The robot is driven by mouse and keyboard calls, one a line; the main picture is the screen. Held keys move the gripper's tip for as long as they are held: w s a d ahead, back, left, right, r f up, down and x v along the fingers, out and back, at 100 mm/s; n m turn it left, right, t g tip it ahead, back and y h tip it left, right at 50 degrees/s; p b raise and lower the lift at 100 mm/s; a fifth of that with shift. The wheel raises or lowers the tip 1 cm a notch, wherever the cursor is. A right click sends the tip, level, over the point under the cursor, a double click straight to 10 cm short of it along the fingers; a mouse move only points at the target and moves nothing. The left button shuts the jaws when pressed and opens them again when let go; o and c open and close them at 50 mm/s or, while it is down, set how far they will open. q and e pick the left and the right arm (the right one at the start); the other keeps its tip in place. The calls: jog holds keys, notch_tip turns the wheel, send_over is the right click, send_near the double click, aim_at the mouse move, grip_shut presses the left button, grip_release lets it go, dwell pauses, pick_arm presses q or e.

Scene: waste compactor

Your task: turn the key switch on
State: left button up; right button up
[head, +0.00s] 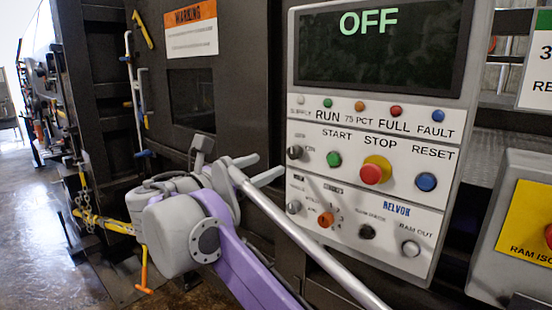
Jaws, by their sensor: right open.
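The grey control panel (372,150) fills the right half of the head view, and its dark display (380,45) reads OFF. A dark round switch (295,152) with small OFF and ON marks sits at the panel's left edge, left of the green START button. It looks like the key switch, but is too small to tell its exact position. My right gripper (270,165) is open and empty, its two grey fingers pointing right. It is just left of the panel, a little below and left of that switch, with a visible gap. My left gripper is not in view.
The red STOP button (371,173) on a yellow ring, the blue RESET button (426,182) and several lower knobs are on the panel. A grey box with a yellow label (525,222) stands at right. A warning sign (190,30) hangs on the dark machine wall.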

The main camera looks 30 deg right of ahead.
aim_at(292, 155)
jog(key=x, duration=0.9)
jog(key=shift+f, duration=0.1)
grip_shut()
